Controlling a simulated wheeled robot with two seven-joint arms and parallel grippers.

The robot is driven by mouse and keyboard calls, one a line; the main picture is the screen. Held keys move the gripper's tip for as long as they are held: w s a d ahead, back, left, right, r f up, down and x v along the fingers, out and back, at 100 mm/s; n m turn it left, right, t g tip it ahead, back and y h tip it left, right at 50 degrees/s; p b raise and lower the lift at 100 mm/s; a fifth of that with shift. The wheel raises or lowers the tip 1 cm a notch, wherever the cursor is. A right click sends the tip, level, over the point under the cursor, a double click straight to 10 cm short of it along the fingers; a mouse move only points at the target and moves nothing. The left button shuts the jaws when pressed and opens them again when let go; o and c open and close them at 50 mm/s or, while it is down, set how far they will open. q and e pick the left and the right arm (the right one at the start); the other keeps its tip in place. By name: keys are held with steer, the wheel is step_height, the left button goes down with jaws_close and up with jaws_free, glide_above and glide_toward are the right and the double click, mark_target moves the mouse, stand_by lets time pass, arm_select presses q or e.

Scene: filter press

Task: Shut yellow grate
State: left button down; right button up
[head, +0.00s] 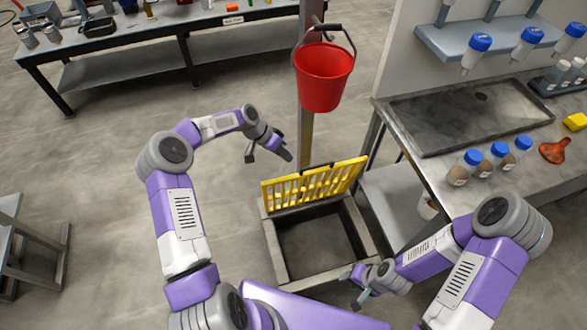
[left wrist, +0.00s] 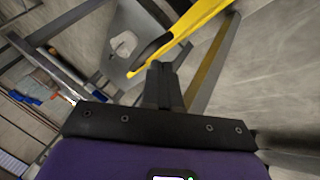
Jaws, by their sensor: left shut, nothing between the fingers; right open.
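The yellow grate (head: 315,187) stands raised, nearly upright, along the far edge of a square floor pit (head: 283,253), whose opening is uncovered. A black handle shows on the grate's top edge. My left gripper (head: 286,154) is shut and empty, just beyond the grate's upper left part. In the left wrist view, my shut fingers (left wrist: 160,75) point toward the grate's yellow edge (left wrist: 200,28) and its dark handle (left wrist: 153,49); I cannot tell whether they touch. My right gripper (head: 357,285) is open and empty near the pit's front right corner.
A red bucket (head: 322,78) hangs on a post behind the grate. A sink bench (head: 400,165) with blue-capped bottles stands at right. A workbench (head: 150,45) is at the back left and a stool (head: 15,240) at the left. The floor left of the pit is clear.

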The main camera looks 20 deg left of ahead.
arm_select(q)
steer(key=w+a+r, duration=0.2)
steer(key=a+r, duration=0.1)
steer(key=a, duration=0.3)
steer(key=shift+m, duration=0.4)
steer(key=b+x, duration=0.1)
steer(key=x, duration=0.3)
steer(key=s+d+b+x, duration=0.1)
steer(key=x, duration=0.3)
steer(key=s+d+r+b+x, duration=0.1)
steer(key=x, duration=0.3)
steer(key=shift+a, duration=0.1)
steer(key=shift+r, duration=0.1)
